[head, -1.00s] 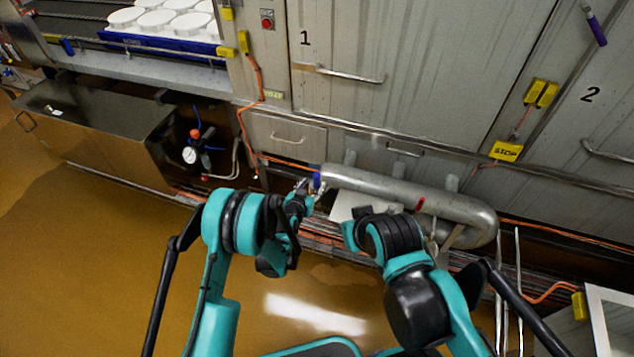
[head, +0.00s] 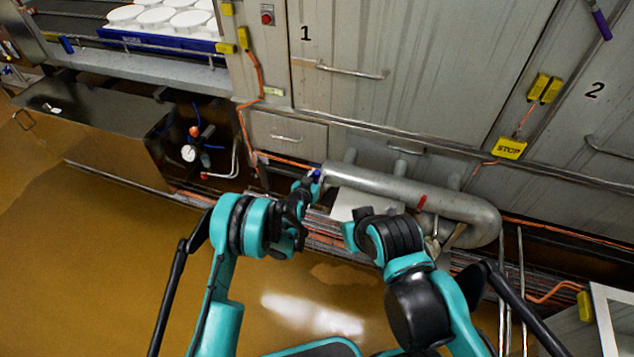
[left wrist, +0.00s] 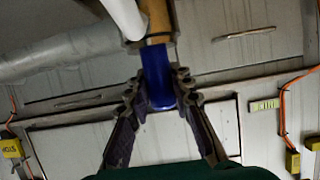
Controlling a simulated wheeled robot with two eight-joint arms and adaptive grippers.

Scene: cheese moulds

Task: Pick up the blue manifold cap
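The blue manifold cap (left wrist: 158,77) is in the middle of the left wrist view, in line with a tan collar (left wrist: 156,22) at its far end. My left gripper (left wrist: 160,92) has one finger on each side of the cap, and both fingertips appear to touch it. In the head view the cap (head: 316,174) is a small blue spot at the left end of the grey manifold pipe (head: 385,186), with my left gripper (head: 308,184) at it, partly hidden by its own arm. My right arm is in front of the pipe; I cannot make out its gripper.
The manifold pipe runs along the front of metal cabinets with doors and handles (head: 350,72). A steel tank (head: 90,115) and a pressure gauge (head: 188,153) are at the left. White moulds in a blue tray (head: 170,42) are at the upper left. Open floor (head: 100,260) lies below.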

